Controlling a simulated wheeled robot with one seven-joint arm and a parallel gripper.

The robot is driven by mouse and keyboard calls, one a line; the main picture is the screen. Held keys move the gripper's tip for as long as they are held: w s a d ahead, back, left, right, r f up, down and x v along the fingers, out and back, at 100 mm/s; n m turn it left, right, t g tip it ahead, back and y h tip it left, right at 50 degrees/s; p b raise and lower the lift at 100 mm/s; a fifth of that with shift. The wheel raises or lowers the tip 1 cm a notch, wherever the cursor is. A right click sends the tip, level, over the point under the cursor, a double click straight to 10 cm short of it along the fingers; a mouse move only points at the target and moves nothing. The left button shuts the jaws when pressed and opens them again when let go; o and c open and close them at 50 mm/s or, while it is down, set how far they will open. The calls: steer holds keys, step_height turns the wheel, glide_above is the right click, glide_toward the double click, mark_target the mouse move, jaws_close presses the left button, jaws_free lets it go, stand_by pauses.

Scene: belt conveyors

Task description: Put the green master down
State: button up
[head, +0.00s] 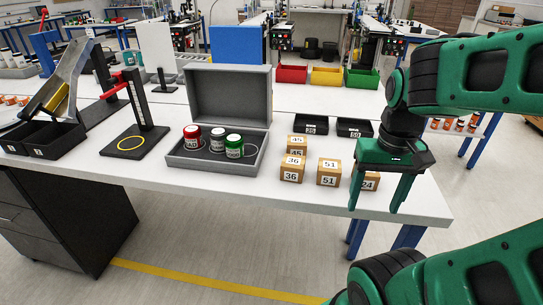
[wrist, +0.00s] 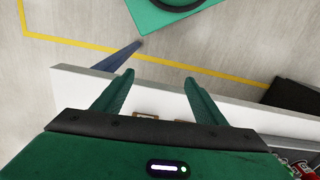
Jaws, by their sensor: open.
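The green master, a jar with a green lid and green-and-white body (head: 234,147), stands upright in the open grey case (head: 215,169), at the right end of a row of jars. A pale ring (head: 250,150) shows beside it on the case floor. My gripper (head: 373,207) is open and empty, well to the right of the case, at the table's front edge. In the wrist view its two fingers (wrist: 158,90) are spread, with nothing between the tips but table edge and floor.
A red-lidded jar (head: 193,137) and a white-lidded jar (head: 217,140) share the case. Numbered boxes (head: 328,173) stand between case and gripper. Black trays (head: 311,125) lie behind them. A black stand with a yellow ring (head: 131,143) is left of the case.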

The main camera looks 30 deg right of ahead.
steer(key=w+r+n, duration=0.1)
steer(key=w+r, duration=0.2)
steer(key=w, duration=0.5)
steer(key=n+t, duration=0.4)
glide_toward(234, 138)
steer(key=shift+h, duration=0.3)
steer(key=shift+a+x, duration=0.1)
steer(key=shift+x, duration=2.2)
steer(key=shift+a+x, duration=0.15)
steer(key=shift+x, duration=2.15)
steer(key=c, duration=1.4)
